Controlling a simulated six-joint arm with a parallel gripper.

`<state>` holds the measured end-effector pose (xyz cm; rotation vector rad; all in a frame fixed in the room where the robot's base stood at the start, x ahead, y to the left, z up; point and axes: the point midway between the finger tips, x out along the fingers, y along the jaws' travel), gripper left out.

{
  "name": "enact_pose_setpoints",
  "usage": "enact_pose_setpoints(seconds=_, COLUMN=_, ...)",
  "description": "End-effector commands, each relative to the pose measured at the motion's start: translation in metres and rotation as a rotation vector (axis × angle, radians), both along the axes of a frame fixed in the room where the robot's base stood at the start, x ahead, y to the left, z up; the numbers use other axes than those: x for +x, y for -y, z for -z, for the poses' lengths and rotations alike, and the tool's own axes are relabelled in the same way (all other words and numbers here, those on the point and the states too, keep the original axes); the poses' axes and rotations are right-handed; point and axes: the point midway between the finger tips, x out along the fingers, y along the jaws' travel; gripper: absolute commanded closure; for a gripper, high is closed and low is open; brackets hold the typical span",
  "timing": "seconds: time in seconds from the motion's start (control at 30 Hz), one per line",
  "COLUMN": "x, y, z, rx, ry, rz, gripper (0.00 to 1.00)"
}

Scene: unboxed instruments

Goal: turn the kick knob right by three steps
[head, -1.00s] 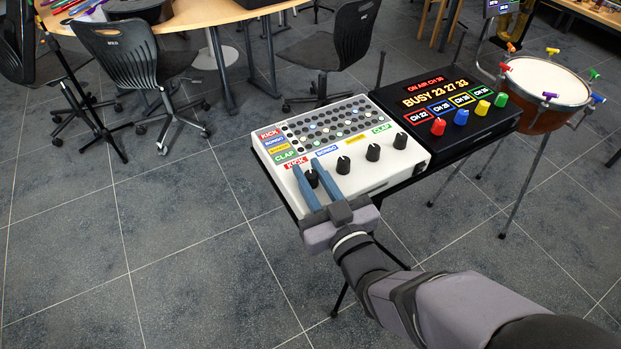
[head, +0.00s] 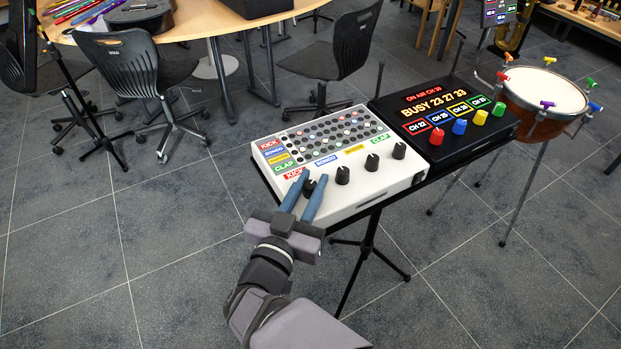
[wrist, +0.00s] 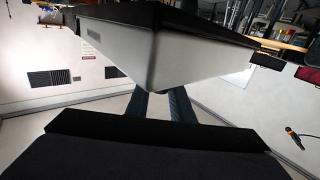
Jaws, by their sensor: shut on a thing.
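The white drum machine (head: 352,204) stands on a black stand, with a grid of round pads and a row of black knobs along its front. The kick knob (head: 309,187) is the leftmost black knob, beside the red KICK label (head: 294,174). My gripper (head: 308,184) has its two blue fingers on either side of this knob and is shut on it. The fingers hide part of the knob, so its pointer is hard to read. In the wrist view the drum machine's underside and white wall (wrist: 150,65) fill the top, and the finger ends are hidden behind it.
The other black knobs (head: 343,175) stand close to the right of the kick knob. A black box (head: 450,125) with colored knobs and a lit display adjoins on the right. A drum (head: 545,95) stands farther right. Open floor lies at the front left.

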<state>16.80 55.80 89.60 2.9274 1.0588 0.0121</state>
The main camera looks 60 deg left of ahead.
Motion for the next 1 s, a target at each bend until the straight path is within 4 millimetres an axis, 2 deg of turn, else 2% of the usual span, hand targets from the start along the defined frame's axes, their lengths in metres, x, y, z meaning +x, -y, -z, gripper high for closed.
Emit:
enact_pose_setpoints(seconds=0.2, x=-0.001, y=-0.0016, z=-0.0022, rx=0.002, ry=0.002, rz=0.186, gripper=1.0)
enact_pose_setpoints(seconds=0.5, x=0.0001, y=-0.0007, z=-0.0015, rx=0.003, ry=0.003, rz=0.366, gripper=1.0)
enact_pose_setpoints(seconds=1.0, x=0.0012, y=-0.0002, z=-0.0028, rx=0.005, ry=0.005, rz=0.471, gripper=1.0)
